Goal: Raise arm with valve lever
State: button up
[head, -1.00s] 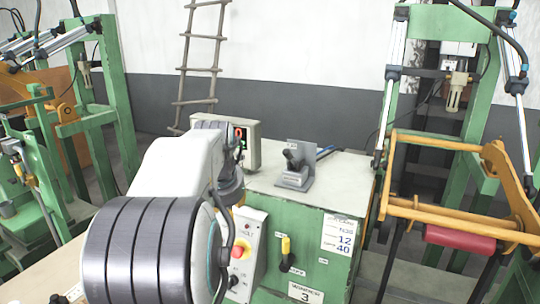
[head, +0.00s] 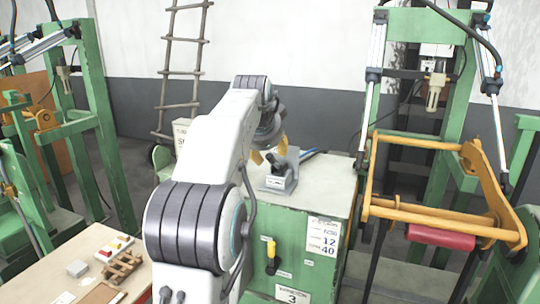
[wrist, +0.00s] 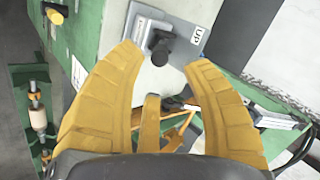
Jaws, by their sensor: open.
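The valve lever (head: 281,148) is a dark handle on a grey bracket (head: 276,184), which stands on top of the green cabinet. In the wrist view the lever's black knob (wrist: 160,48) shows between my fingertips, on the grey plate (wrist: 187,38) marked "UP". My gripper (head: 268,153) is open, with yellow fingers near the lever. In the wrist view my gripper (wrist: 164,58) has a finger on each side of the knob; I cannot tell whether they touch it. An orange swing arm (head: 395,206) with a red roller (head: 440,236) is at the right.
The green cabinet (head: 330,275) has a yellow handle (head: 270,257) and printed labels on its front. Green machine frames (head: 455,110) stand at both sides. A bench (head: 45,265) with small parts is at lower left. A ladder (head: 168,85) leans on the wall.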

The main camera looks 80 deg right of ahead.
aim_at(270, 156)
jog(key=p+x, duration=0.3)
jog(key=shift+d+f, duration=0.1)
jog(key=shift+d, duration=0.15)
jog(key=shift+p+x, duration=0.55)
jog(key=shift+x, duration=0.3)
jog(key=shift+a+f, duration=0.1)
jog(key=shift+f, duration=0.05)
grip_shut()
